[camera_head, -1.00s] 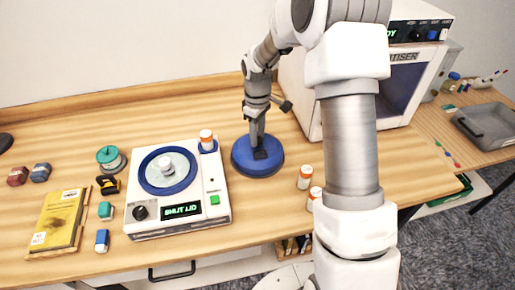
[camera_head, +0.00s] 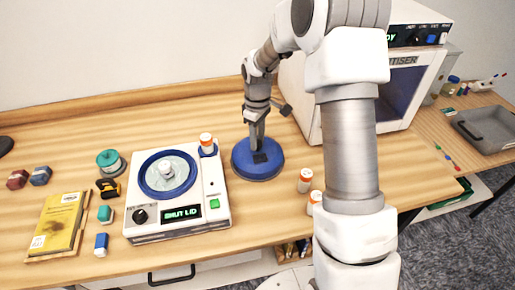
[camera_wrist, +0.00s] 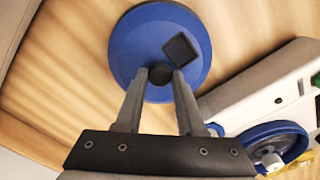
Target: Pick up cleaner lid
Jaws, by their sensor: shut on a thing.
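The cleaner lid (camera_head: 247,168) is a round blue disc lying on the wooden table, just right of the white cleaner (camera_head: 222,222). The cleaner's display reads "SHUT LID" and its round blue-rimmed bowl is uncovered. My gripper (camera_head: 259,155) is over the lid's middle. In the wrist view the lid (camera_wrist: 130,50) fills the top middle, with a dark knob and a dark square on it. My gripper (camera_wrist: 161,76) has its two fingertips on either side of the dark round knob. Whether the lid is off the table is hard to tell.
An orange-capped bottle (camera_head: 206,140) stands at the cleaner's back right corner. Two more orange-capped bottles (camera_head: 305,180) stand right of the lid. The white sanitiser (camera_head: 312,100) is behind my arm. A yellow book (camera_head: 58,222) and small items lie left.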

